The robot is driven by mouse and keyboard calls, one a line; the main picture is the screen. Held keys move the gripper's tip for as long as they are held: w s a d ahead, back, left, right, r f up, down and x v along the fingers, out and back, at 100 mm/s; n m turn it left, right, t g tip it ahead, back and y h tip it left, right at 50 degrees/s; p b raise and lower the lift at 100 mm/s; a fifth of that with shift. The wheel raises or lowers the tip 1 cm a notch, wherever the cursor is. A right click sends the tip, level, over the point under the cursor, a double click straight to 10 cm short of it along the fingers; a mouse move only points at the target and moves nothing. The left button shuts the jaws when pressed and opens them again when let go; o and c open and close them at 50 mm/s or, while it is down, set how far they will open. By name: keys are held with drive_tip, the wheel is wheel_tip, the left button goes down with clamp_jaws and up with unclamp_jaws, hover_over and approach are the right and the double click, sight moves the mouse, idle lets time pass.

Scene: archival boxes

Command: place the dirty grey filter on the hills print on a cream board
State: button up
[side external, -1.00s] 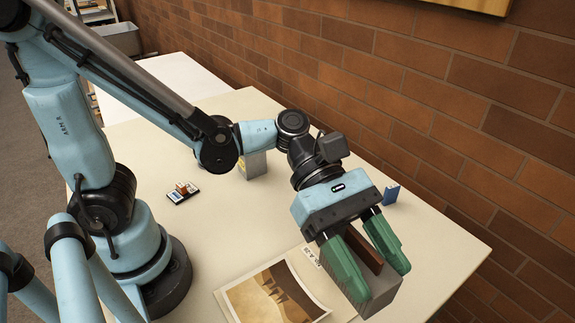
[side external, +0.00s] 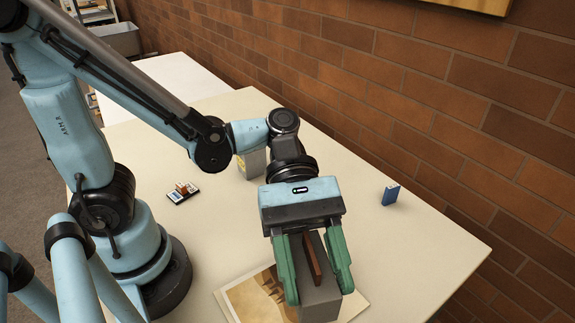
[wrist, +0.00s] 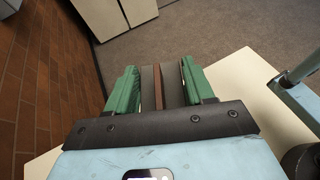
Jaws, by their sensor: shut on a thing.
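My gripper (side external: 318,283) has green fingers shut on a grey block with a brown strip along its top, which I take as the dirty grey filter (side external: 321,303). In the wrist view the filter (wrist: 148,88) sits between both fingers of my gripper (wrist: 158,75). The hills print (side external: 246,297) lies flat at the table's near side, a brown hill picture with a cream border. The filter is in front of the print's right part and hides much of it. I cannot tell whether the filter touches the print.
A small blue box (side external: 391,194) stands at the right near the brick wall (side external: 450,120). The table (side external: 420,260) is clear on the right.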

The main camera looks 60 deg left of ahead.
drive_tip(key=w+a+f, duration=0.2)
drive_tip(key=w+f, duration=0.5)
drive_tip(key=f, duration=0.1)
drive_tip(key=shift+a+f, duration=0.15)
drive_tip(key=shift+f, duration=0.1)
idle(0.4)
drive_tip(key=shift+f, duration=0.6)
drive_tip(key=o, duration=1)
drive_tip(key=shift+o, duration=0.2)
drive_tip(key=shift+r, duration=0.1)
